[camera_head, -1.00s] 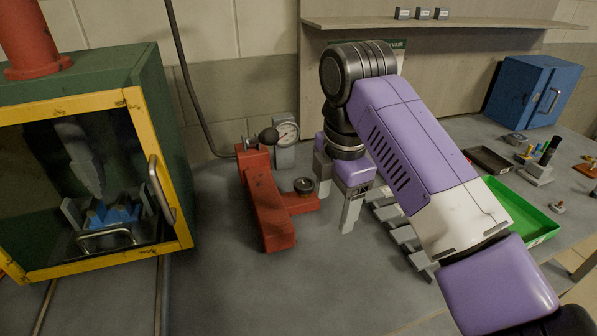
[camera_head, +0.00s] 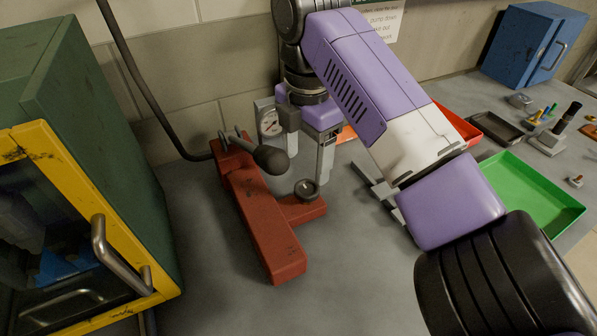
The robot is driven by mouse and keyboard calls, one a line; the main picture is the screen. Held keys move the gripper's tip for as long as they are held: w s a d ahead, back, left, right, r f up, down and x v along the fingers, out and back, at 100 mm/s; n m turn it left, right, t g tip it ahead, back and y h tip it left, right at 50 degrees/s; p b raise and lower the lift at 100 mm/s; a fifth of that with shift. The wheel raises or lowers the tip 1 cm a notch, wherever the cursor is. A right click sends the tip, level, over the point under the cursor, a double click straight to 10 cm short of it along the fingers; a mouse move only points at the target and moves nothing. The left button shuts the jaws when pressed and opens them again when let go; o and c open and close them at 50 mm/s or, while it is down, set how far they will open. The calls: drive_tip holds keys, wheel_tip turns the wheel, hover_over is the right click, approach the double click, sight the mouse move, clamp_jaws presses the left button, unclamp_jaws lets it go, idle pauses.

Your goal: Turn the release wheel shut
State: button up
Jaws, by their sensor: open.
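The release wheel (camera_head: 306,189) is a small dark round knob with a hollow top. It sits on the side foot of a red hand pump (camera_head: 262,222). My gripper (camera_head: 308,167) points down, open, with its two grey fingers apart. In the picture its fingertips are just above and behind the wheel, one to each side. I see no contact with the wheel, and the exact gap in depth is hard to tell.
A green cabinet with a yellow-framed door (camera_head: 75,195) is at left. A green tray (camera_head: 528,190), a red tray (camera_head: 462,127) and a blue box (camera_head: 530,45) are at right. The bench front is clear.

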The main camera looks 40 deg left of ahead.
sight(305, 189)
wheel_tip(305, 189, down, 7)
drive_tip(key=shift+f, duration=0.2)
idle(0.3)
drive_tip(key=c, duration=1.4)
drive_tip(key=shift+o, duration=0.2)
drive_tip(key=shift+r+p, duration=0.1)
drive_tip(key=shift+p, duration=0.35)
